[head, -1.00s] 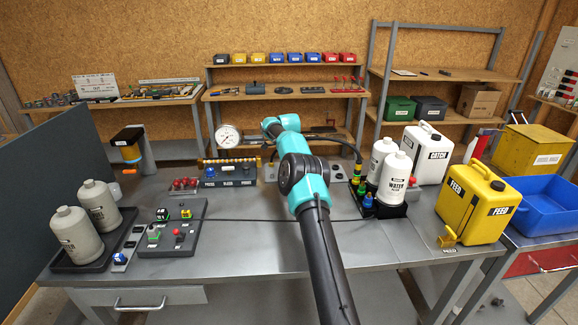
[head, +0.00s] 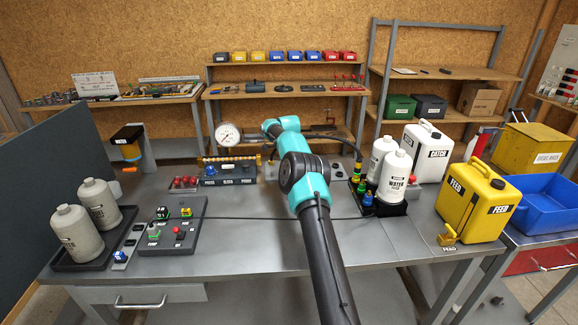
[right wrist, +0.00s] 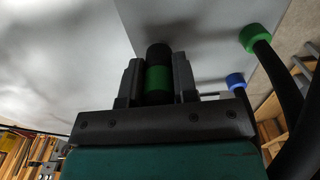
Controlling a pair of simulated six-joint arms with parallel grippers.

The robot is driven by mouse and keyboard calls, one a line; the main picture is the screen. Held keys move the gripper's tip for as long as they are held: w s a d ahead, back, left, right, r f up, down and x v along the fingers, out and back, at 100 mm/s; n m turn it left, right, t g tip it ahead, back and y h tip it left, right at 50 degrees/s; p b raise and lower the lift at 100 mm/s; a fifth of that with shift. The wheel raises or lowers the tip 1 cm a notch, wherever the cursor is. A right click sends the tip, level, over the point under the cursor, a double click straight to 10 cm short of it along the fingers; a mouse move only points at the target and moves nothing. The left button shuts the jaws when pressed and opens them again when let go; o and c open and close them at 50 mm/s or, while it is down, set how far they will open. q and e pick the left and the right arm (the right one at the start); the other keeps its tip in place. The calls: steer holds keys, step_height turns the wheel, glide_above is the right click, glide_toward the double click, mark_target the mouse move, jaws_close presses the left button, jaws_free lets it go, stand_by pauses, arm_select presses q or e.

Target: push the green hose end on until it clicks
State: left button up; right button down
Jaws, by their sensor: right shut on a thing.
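My right gripper (right wrist: 158,85) is shut on a black cylinder with a green band, the green hose end (right wrist: 159,79), in the right wrist view. The fingers stand on both sides of the band, and the black tip sticks out beyond them. Whether the tip touches anything is not clear. In the head view my right arm reaches toward the back of the bench and hides its gripper and the held part. Another green round end (right wrist: 261,38) and a blue one (right wrist: 235,81) on black hoses show at the right of the wrist view. My left gripper is not in view.
A gauge (head: 228,134) stands behind a dark labelled panel (head: 232,181). Yellow, green and blue fittings (head: 367,200) stand beside white bottles (head: 394,178) at right. A grey control board (head: 190,240) lies at left. The front middle of the bench (head: 250,250) is clear.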

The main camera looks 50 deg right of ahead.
steer(key=shift+f, duration=0.75)
stand_by(1.3)
steer(key=c, duration=0.8)
jaws_free()
